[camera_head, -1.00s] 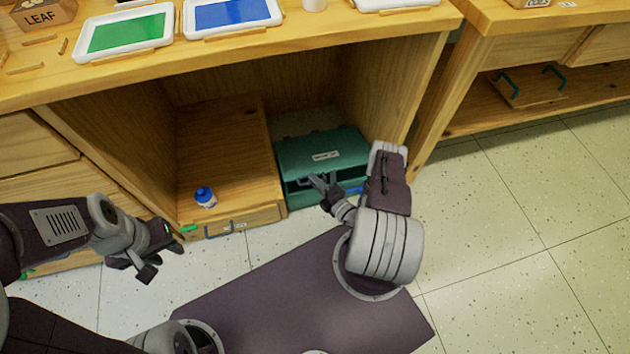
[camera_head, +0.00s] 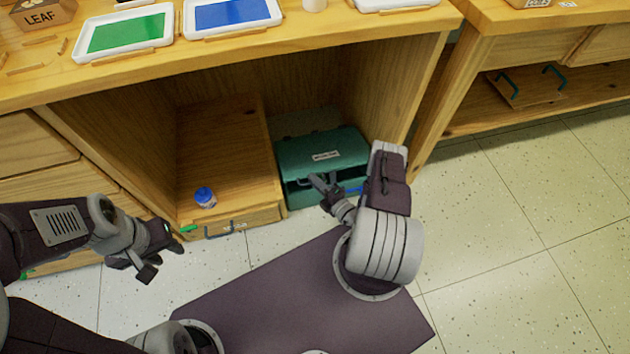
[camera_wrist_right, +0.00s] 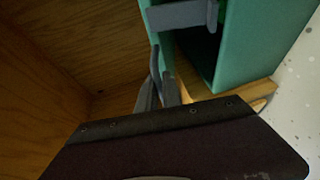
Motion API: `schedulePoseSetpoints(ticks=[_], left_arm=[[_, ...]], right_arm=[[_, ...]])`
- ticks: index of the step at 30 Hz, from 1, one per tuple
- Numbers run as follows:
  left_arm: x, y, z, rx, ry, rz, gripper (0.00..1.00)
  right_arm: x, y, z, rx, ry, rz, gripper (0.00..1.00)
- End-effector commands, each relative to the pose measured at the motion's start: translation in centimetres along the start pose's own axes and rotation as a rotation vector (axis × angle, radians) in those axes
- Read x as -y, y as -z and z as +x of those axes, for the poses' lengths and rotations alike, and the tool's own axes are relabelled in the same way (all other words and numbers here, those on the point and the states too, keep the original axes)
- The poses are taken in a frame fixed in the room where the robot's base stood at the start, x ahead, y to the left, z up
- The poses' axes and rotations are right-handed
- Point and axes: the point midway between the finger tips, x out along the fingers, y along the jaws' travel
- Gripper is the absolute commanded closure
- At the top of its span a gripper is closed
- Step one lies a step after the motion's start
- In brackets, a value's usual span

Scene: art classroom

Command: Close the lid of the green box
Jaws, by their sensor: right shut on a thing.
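The green box (camera_head: 302,199) sits on the floor of the open cabinet bay. Its lid (camera_head: 340,144) has a white label, and a dark gap shows between the lid's front edge and the base. My right gripper (camera_head: 322,184) is at the box front, shut on what looks like a thin grey handle. In the right wrist view, my right gripper (camera_wrist_right: 162,92) is beside the green box (camera_wrist_right: 252,40), near a grey latch (camera_wrist_right: 180,15); the exact contact is partly hidden. My left gripper (camera_head: 165,262) is open and empty, left of the bay.
A wooden drawer unit (camera_head: 215,150) with a blue-capped bottle (camera_head: 205,197) stands left of the box. The bay's right wall (camera_head: 395,90) is close to the box. Paint trays (camera_head: 235,14) lie on the tabletop above. Floor at right is clear.

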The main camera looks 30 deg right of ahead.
Motion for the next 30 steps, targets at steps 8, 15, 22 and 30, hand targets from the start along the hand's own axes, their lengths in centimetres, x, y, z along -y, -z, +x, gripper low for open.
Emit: schedulePoseSetpoints(ticks=[8, 15, 22, 30], left_arm=[[0.0, 0.0, 0.2, 0.0, 0.0, 0.0, 0.64], [0.1, -0.3, 3.3, 0.0, 0.0, 0.0, 0.64], [0.1, -0.8, 7.6, 0.0, 0.0, 0.0, 0.64], [0.1, -0.8, 7.5, 0.0, 0.0, 0.0, 0.64]], right_arm=[[0.2, 0.1, 0.0, -0.001, 0.0, 0.002, 1.0], [4.3, 0.2, -0.3, 0.001, 0.002, 0.002, 1.0], [9.8, 0.1, -0.2, 0.0, 0.0, 0.001, 1.0], [10.1, 0.1, -0.2, 0.001, 0.007, 0.0, 1.0]])
